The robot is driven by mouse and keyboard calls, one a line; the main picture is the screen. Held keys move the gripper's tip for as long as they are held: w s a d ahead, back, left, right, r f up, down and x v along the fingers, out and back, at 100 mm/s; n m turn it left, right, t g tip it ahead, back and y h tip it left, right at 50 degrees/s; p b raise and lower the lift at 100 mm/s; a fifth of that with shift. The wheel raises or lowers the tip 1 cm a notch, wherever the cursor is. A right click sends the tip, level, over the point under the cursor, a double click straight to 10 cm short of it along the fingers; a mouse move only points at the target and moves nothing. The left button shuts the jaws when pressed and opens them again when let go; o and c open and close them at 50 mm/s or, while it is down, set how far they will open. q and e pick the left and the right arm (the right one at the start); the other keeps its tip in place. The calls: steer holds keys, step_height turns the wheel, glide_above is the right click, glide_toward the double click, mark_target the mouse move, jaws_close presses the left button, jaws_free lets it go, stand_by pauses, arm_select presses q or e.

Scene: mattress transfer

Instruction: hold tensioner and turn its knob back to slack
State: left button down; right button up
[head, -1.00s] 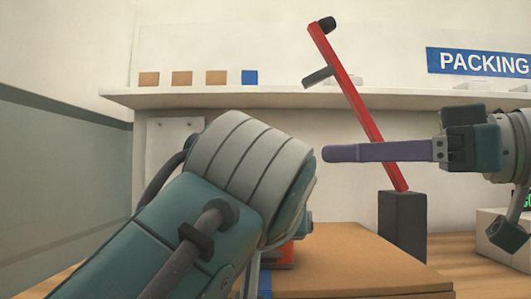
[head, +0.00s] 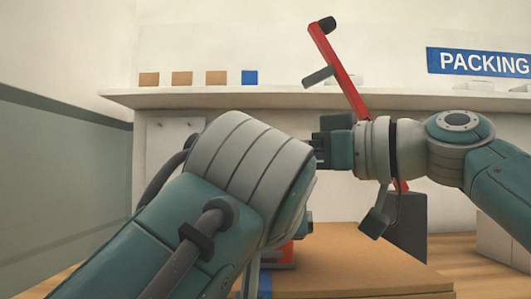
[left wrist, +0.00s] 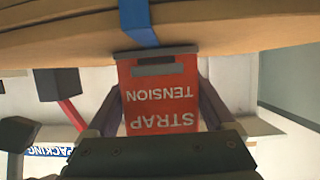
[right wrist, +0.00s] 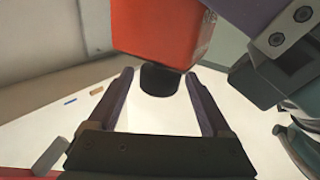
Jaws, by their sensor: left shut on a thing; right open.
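The tensioner is a red block marked STRAP TENSION (left wrist: 160,100), against the brown surface with the blue strap (left wrist: 138,22) in the left wrist view. My left gripper (left wrist: 160,82) is shut on it, one finger on each side. In the head view my left arm hides most of the tensioner (head: 283,258). In the right wrist view the dark knob (right wrist: 160,80) sticks out of the tensioner's red body (right wrist: 160,35). My right gripper (right wrist: 160,72) is open, its fingers apart on either side of the knob, with gaps showing. In the head view its fingers are hidden behind my left arm.
A red bar tool (head: 343,72) leans up from a dark stand (head: 408,230), partly behind my right arm. A shelf (head: 250,98) with small blocks runs along the back wall. The brown top (head: 350,265) is clear at front right.

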jaws_close()
steer(key=shift+g, duration=0.3)
stand_by(0.4)
